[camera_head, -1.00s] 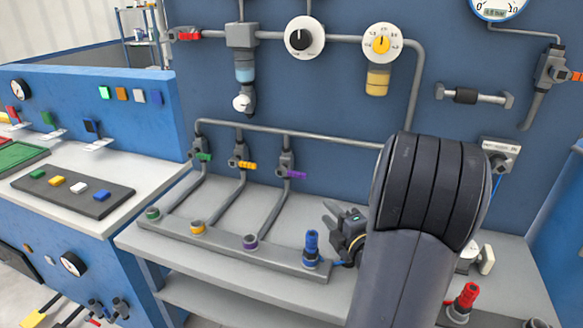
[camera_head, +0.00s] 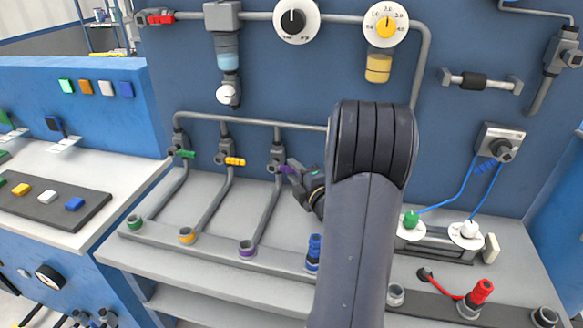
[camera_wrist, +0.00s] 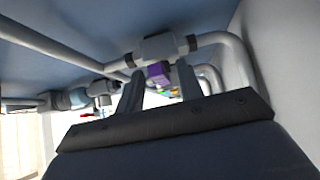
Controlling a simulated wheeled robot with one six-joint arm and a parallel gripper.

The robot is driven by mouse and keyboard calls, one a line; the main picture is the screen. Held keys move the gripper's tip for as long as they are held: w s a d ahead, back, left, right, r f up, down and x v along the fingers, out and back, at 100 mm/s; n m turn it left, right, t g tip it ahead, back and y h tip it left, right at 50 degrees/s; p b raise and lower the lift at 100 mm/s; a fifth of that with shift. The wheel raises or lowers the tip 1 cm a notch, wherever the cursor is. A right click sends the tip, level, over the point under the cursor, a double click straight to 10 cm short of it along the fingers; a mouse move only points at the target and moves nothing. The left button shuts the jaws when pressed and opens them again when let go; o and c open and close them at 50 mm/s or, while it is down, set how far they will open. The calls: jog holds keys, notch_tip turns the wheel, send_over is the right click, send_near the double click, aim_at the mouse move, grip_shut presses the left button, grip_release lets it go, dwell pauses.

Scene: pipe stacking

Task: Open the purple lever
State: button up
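The purple lever (camera_head: 285,169) sits on the third valve (camera_head: 277,153) of the row and points to the right, across its vertical pipe. My gripper (camera_head: 298,175) is right at the lever, coming from the right, and partly covers its end. In the wrist view the purple lever (camera_wrist: 157,72) lies between the two fingertips of my gripper (camera_wrist: 162,82), with a gap visible to each side. The fingers are open; contact with the lever cannot be made out.
A green lever (camera_head: 185,153) and a yellow lever (camera_head: 235,161) are on the valves to the left. A blue fitting (camera_head: 314,252) stands on the bench rail below my gripper. A horizontal pipe (camera_head: 250,121) runs above the valves.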

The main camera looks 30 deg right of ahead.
jog(key=shift+w, duration=0.85)
jog(key=shift+c, duration=0.2)
grip_shut()
